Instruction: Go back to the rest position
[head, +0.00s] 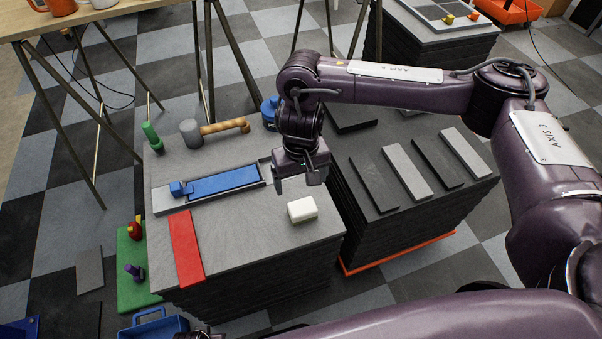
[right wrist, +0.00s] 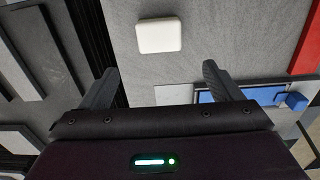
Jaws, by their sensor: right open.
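My right gripper (head: 297,183) hangs over the right side of the grey stacked work surface (head: 235,230), above and behind a white block (head: 302,209). In the right wrist view the gripper (right wrist: 160,88) has its two fingers wide apart with nothing between them. The white block (right wrist: 160,36) lies beyond the fingertips there, apart from them. A purple arm link of mine crosses the lower right of the head view. My left gripper cannot be made out.
On the surface are a blue bar in a grey tray (head: 163,203), a red strip (head: 187,248), a mallet (head: 190,133) and a green-handled tool (head: 152,137). A second stack (head: 440,200) with dark and grey strips stands right. A blue crate (head: 152,325) and green board (head: 130,270) lie lower left.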

